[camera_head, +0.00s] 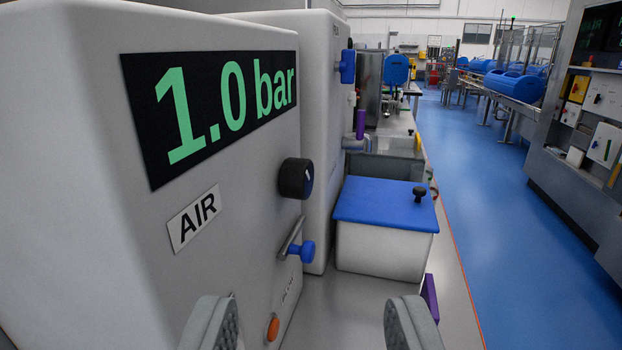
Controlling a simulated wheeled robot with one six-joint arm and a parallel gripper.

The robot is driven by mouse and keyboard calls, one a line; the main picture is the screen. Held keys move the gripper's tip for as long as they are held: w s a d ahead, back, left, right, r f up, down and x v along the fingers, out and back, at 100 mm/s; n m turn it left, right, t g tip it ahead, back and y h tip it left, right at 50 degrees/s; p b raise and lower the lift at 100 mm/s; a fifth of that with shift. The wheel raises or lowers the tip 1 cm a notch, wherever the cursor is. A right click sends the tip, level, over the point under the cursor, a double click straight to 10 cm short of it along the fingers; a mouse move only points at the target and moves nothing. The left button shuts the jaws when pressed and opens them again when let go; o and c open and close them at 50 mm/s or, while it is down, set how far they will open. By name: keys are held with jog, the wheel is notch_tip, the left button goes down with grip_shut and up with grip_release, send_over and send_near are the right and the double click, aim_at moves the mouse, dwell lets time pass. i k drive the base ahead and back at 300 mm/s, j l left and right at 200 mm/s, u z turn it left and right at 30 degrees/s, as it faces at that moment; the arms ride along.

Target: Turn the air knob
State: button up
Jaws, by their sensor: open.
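The black air knob (296,178) sticks out of the front of a pale grey box. A display (218,105) on the same face reads "1.0 bar", and an "AIR" label (194,218) is below it. My gripper (312,330) is at the bottom of the view with its two grey fingers wide apart. Nothing is between the fingertips. The knob is above and beyond the fingers, apart from them.
Below the knob are a blue-ended lever (303,251) and an orange button (272,329). A white tub with a blue lid (385,203) stands on the bench to the right. A purple piece (429,297) is at the bench edge. Blue floor (500,200) lies open on the right.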

aim_at(297, 176)
jog(key=l+u, duration=0.15)
jog(key=l, duration=0.25)
jog(key=k+l+u, duration=0.15)
jog(key=l, duration=0.25)
jog(key=l+u, duration=0.15)
jog(key=l, duration=0.3)
jog(key=k+l+u, duration=0.1)
jog(key=l, duration=0.25)
jog(key=k+l+u, duration=0.15)
jog(key=l, duration=0.25)
jog(key=k+l+u, duration=0.15)
jog(key=l, duration=0.2)
jog(key=k+l+u, duration=0.15)
jog(key=l, duration=0.2)
jog(key=k, duration=0.05)
